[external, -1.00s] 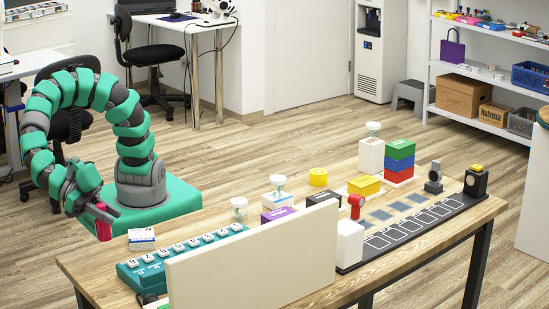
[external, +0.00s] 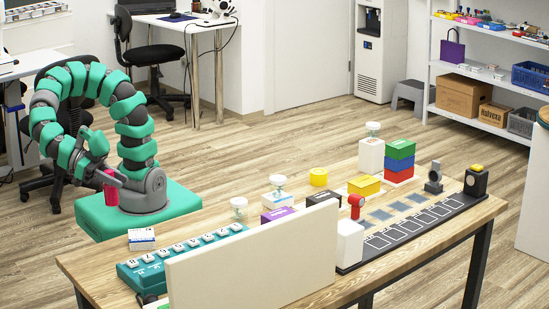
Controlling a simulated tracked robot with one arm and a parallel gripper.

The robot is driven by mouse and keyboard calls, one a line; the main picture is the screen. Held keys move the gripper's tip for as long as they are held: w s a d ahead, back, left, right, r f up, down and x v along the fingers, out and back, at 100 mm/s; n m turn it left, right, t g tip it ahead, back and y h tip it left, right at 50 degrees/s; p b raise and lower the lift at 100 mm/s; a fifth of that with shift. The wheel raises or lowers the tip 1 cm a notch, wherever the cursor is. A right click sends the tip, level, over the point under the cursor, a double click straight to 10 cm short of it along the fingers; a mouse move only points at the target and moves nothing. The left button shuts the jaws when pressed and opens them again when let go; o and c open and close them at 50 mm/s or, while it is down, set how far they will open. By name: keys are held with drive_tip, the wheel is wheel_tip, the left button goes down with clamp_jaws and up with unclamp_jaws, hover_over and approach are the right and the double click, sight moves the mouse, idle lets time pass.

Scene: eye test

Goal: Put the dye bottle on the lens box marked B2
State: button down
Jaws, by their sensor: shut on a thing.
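My gripper (external: 108,178) is at the left, above my green base and away from the table. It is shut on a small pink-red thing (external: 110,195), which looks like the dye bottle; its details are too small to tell. On the table, boxes that may be lens boxes are a white and blue box (external: 141,240) at the left, a purple-fronted box (external: 277,215), a white and blue box (external: 275,201) and a white box (external: 371,155) with a clear white-topped jar (external: 373,129) on it. No B2 mark is readable.
A cream panel (external: 255,262) stands along the table's near edge and hides part of the top. A teal rack (external: 180,260) with lettered keys lies behind it. A stack of green, blue and red boxes (external: 399,160), a yellow box (external: 364,186) and a black tray (external: 415,225) are at the right.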

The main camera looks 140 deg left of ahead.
drive_tip(key=s+a+f+n+g+y+b, duration=0.1)
drive_tip(key=s+a+f+b, duration=0.1)
drive_tip(key=s+a, duration=0.65)
hover_over(147, 235)
drive_tip(key=shift+f, duration=1)
drive_tip(key=shift+a+f+b, duration=0.1)
drive_tip(key=shift+f+b, duration=0.2)
drive_tip(key=shift+f, duration=1.2)
drive_tip(key=shift+f, duration=0.1)
drive_tip(key=c, duration=1.2)
unclamp_jaws()
